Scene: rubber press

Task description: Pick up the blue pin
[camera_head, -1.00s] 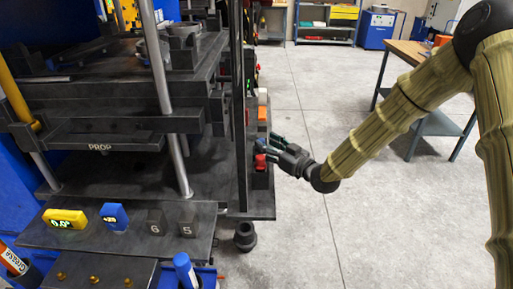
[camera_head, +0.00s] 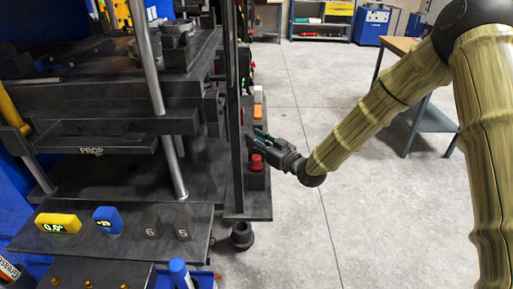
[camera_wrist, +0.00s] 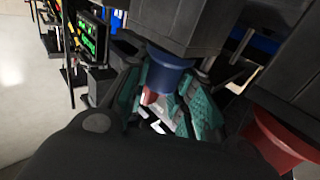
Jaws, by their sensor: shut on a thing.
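The blue pin (camera_wrist: 170,69) shows in the wrist view as a dark blue flared head, with the teal finger pads of my gripper (camera_wrist: 166,98) on both sides of it. My gripper is shut on it. In the head view my gripper (camera_head: 264,138) is at the right side of the press, just behind the red pin. The blue pin is hidden there by the fingers. I cannot tell whether its lower end still sits in a holder.
A red pin (camera_head: 256,162) stands on a dark block close to my gripper; it also shows in the wrist view (camera_wrist: 277,140). An orange block (camera_head: 257,112) is behind. The press frame (camera_head: 232,120) is close on the left. Open floor (camera_head: 380,215) lies right.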

